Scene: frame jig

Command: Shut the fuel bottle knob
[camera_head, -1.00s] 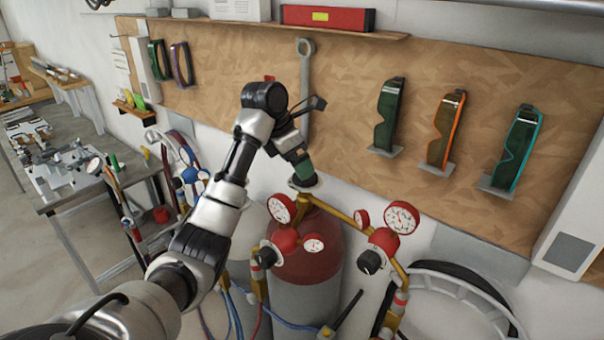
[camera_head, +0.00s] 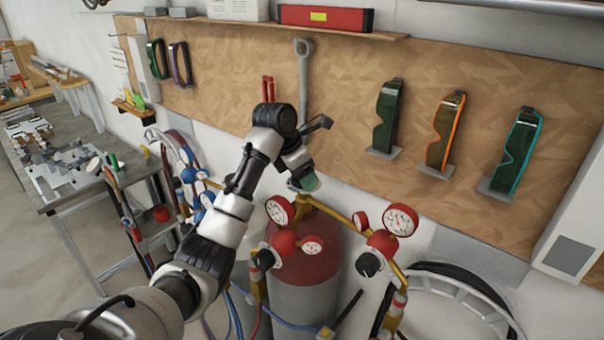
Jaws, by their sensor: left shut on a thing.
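The fuel bottle (camera_head: 306,275) is a red-topped cylinder with a grey-white lower body, standing upright below the pegboard. Brass pipes, red regulators and round gauges sit around its top. Its green knob (camera_head: 308,183) is at the very top, above the brass fitting. My left gripper (camera_head: 304,175) is over the knob, pointing down, and is shut on it. The gripper and wrist hide part of the knob, and its turn position cannot be read. My right gripper is not in view.
Gauges (camera_head: 401,220) and black regulator knobs stand close to the right of the bottle. A coiled hose rack (camera_head: 455,300) is at lower right. Safety glasses (camera_head: 387,116) and a large wrench (camera_head: 304,85) hang on the board. A metal workbench (camera_head: 60,200) is at left.

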